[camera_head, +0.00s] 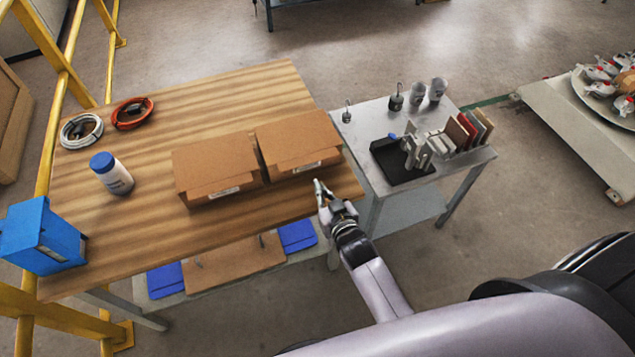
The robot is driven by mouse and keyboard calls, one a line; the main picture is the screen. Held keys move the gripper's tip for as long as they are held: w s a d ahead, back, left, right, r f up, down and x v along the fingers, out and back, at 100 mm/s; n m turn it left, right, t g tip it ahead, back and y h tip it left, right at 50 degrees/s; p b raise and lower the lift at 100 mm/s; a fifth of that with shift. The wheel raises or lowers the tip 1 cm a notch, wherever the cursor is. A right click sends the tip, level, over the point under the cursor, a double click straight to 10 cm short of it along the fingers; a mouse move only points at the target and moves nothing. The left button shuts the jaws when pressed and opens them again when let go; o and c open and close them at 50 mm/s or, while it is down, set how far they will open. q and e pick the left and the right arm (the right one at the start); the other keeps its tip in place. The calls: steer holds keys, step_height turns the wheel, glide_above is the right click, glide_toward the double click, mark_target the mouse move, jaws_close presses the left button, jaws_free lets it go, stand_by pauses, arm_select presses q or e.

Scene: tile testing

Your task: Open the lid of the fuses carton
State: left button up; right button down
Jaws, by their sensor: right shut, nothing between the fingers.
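Two brown cardboard cartons stand side by side on the wooden table, a left carton (214,166) and a right carton (298,143). Both look closed, with flat tops and a front flap hanging over a small white label. The labels are too small to read, so I cannot tell which one holds fuses. My right gripper (319,186) is shut and empty. It is just in front of the right carton, near its front right corner, by the table edge, and appears apart from it. My left gripper is not in view.
On the wooden table (240,91) are a white bottle with a blue cap (113,175), a blue box (45,238), a white cable coil (81,131) and a red one (132,113). A metal table (375,116) with weights and tile samples adjoins on the right.

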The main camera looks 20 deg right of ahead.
mark_target(309, 160)
steer(key=shift+b+x, duration=0.55)
steer(key=shift+x, duration=0.5)
steer(key=b+x, duration=0.1)
steer(key=x, duration=0.2)
steer(key=shift+w+r+b, duration=0.3)
steer(key=shift+w+b, duration=0.1)
steer(key=shift+w+r+b, duration=0.1)
steer(key=shift+w+b, duration=0.25)
steer(key=shift+w, duration=0.6)
steer(key=shift+r, duration=0.15)
steer(key=shift+r+p, duration=0.75)
steer(key=shift+p, duration=0.1)
steer(key=shift+w+r+p, duration=0.45)
steer(key=shift+r+p, duration=0.15)
steer(key=shift+r, duration=0.1)
steer(key=shift+w+r+p, duration=0.4)
steer(key=shift+r+p, duration=0.15)
steer(key=shift+r, duration=0.15)
